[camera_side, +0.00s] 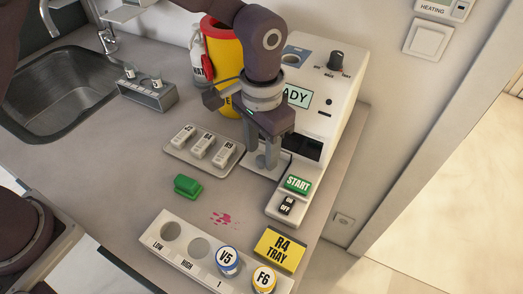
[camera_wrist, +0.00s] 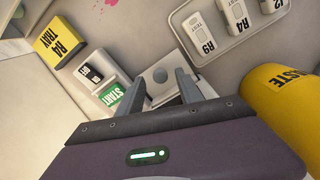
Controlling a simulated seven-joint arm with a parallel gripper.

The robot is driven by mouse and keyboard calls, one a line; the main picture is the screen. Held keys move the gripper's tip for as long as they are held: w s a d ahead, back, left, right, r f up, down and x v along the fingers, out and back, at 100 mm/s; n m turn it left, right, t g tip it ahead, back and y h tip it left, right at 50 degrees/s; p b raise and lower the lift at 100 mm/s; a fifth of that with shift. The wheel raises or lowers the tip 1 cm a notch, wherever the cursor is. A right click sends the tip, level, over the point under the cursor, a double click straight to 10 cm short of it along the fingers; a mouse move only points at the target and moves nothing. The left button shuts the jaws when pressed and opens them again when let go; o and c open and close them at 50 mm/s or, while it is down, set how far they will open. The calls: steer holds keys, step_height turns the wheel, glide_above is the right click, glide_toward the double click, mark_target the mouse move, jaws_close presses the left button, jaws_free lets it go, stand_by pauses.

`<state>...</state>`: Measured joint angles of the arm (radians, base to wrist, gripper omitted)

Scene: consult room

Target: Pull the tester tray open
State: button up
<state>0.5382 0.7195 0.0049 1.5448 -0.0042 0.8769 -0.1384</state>
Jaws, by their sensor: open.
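The tester (camera_side: 335,100) is a white box with a lit screen, a knob and a dark front slot. A pale tray plate (camera_side: 286,166) lies low at its front, partly hidden by my gripper. My gripper (camera_side: 263,164) points down at the tray. Its two fingers (camera_wrist: 160,82) are apart, on either side of the plate's middle in the wrist view. I cannot tell whether they touch it.
The green START button (camera_side: 298,184) and black OFF switch (camera_side: 287,206) are close to the right. A tray of test cassettes (camera_side: 177,152) lies left. A yellow waste bin (camera_side: 228,52) stands behind. A green block (camera_side: 187,186), pink spill (camera_side: 222,218) and vial rack (camera_side: 180,263) are in front.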

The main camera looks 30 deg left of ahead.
steer(key=shift+f, duration=0.65)
jaws_close()
steer(key=shift+r, duration=0.1)
stand_by(0.8)
